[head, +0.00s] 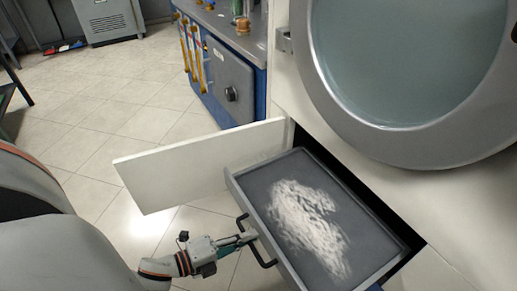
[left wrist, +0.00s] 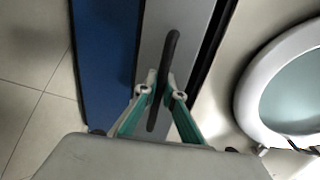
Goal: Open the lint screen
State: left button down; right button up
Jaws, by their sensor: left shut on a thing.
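The lint screen (head: 375,225) is a grey tray-like drawer with a patch of pale lint (head: 305,222) on its dark surface. It stands out from the opening below the round machine door. Its black bar handle (head: 262,253) is on the front face; the handle also shows in the left wrist view (left wrist: 172,48). My left gripper (head: 248,237) is at this handle, with its two fingers shut on it from either side in the left wrist view (left wrist: 161,92). My right gripper is in neither view.
A white panel (head: 185,165) stands swung out to the left of the lint screen. The large round door (head: 330,70) is above it. A blue and grey cabinet (head: 230,85) stands behind. The tiled floor (head: 90,110) at left is mostly clear.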

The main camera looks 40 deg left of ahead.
pick_arm(q)
jog(key=shift+s+a, duration=0.1)
jog(key=shift+s, duration=0.05)
jog(key=c, duration=2.1)
grip_release()
jog(key=shift+c, duration=0.2)
jog(key=v, duration=1.2)
